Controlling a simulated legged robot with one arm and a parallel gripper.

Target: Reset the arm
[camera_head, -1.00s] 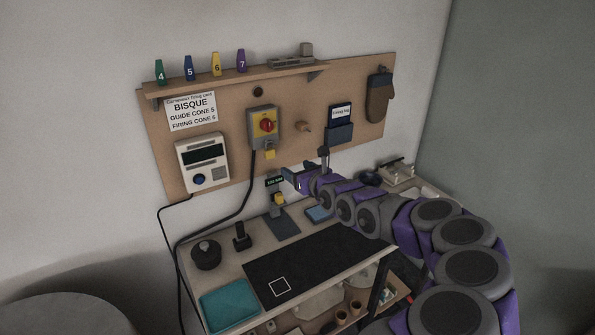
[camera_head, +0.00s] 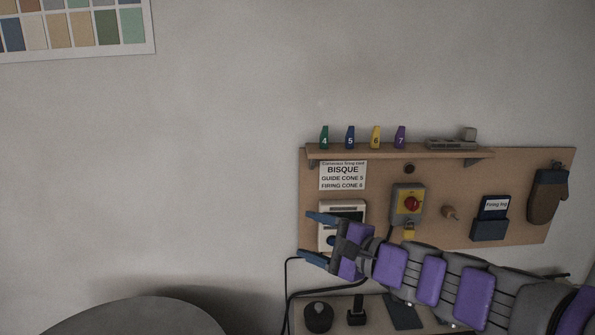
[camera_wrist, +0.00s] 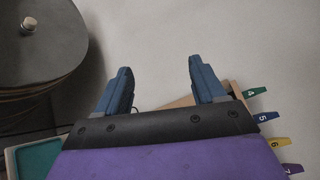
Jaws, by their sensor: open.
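My gripper (camera_head: 312,238) is open and empty, its two blue fingers apart and pointing left in the head view. It is in front of the left end of the pegboard and partly covers the white controller box (camera_head: 328,213). In the wrist view my gripper (camera_wrist: 160,80) also shows open, with nothing between the fingers. My purple and grey arm reaches in from the lower right and hides part of the workbench (camera_head: 375,322).
A shelf (camera_head: 400,152) carries several numbered cones and a grey device. A red switch (camera_head: 411,203), a firing log holder (camera_head: 490,225) and a mitt (camera_head: 547,195) are on the pegboard. A round kiln-like body (camera_wrist: 38,45) stands left. The wall between is bare.

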